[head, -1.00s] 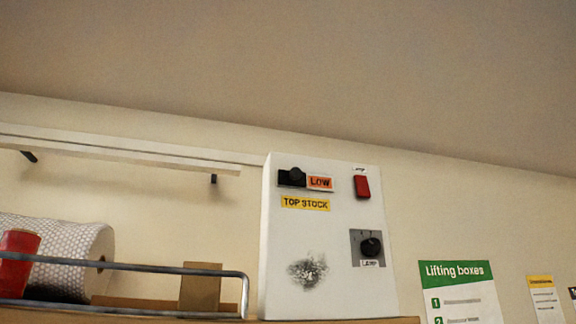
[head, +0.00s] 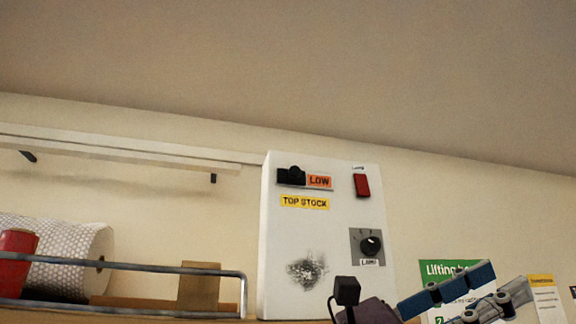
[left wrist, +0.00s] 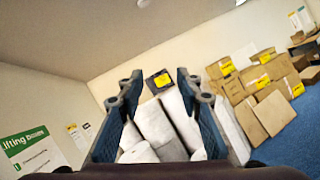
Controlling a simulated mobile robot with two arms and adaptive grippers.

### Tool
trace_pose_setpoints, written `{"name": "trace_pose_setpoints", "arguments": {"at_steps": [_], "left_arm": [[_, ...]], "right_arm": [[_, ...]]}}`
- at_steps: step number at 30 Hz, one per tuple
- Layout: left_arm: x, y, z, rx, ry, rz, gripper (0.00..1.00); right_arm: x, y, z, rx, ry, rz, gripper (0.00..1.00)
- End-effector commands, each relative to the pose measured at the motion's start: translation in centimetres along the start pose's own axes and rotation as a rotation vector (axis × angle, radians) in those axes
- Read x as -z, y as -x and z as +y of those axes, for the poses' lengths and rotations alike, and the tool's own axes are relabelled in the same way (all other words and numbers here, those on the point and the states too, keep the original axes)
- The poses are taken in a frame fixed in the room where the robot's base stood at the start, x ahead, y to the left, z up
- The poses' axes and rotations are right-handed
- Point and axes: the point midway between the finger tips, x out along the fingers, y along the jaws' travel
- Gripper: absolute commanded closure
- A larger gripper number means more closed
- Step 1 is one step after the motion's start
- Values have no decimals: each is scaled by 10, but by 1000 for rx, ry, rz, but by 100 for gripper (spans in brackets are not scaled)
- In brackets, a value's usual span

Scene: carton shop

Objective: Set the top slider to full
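The top slider (head: 291,176) is a black track with a dark knob near the upper left of a white panel (head: 335,225). An orange label (head: 319,182) reading LOW is right beside it. A yellow TOP STOCK label (head: 305,203) is just below. My left gripper (head: 507,284) is at the lower right, well below and right of the slider and apart from it, its blue-padded fingers pointing right. In the left wrist view my left gripper (left wrist: 158,82) is open with nothing between its fingers; the panel is not visible there. My right gripper is in no view.
The panel also has a red switch (head: 361,186) and a round black LAMP knob (head: 371,244). A metal rail (head: 150,269) runs before a patterned roll (head: 65,263) at left. Cartons (left wrist: 272,112) and white rolls (left wrist: 155,125) show in the left wrist view. The wall above is clear.

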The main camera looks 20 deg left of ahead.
Motion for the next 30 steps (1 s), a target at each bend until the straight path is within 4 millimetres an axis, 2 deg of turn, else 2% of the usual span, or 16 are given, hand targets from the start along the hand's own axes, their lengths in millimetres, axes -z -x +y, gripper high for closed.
{"name": "trace_pose_setpoints", "arguments": {"at_steps": [1,5,8,11,14,18,21,24,27,30], "left_arm": [[-10,-5,2,16,-106,65,67],[-22,-8,13,38,-366,255,67],[-38,-1,30,32,-550,406,67],[-62,14,52,4,-719,564,67],[-94,38,75,-44,-865,725,67],[-154,83,102,-145,-1024,948,67],[-197,118,112,-224,-1090,1083,67],[-231,148,114,-289,-1124,1183,67],[-251,167,114,-330,-1135,1245,67],[-259,175,115,-347,-1138,1273,67]], "right_arm": [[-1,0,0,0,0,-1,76],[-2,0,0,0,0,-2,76],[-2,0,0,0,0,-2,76],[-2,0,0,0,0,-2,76],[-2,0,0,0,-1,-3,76],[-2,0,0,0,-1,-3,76],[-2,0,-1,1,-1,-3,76],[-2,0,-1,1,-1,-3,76],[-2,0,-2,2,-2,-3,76],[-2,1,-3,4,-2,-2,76]]}}
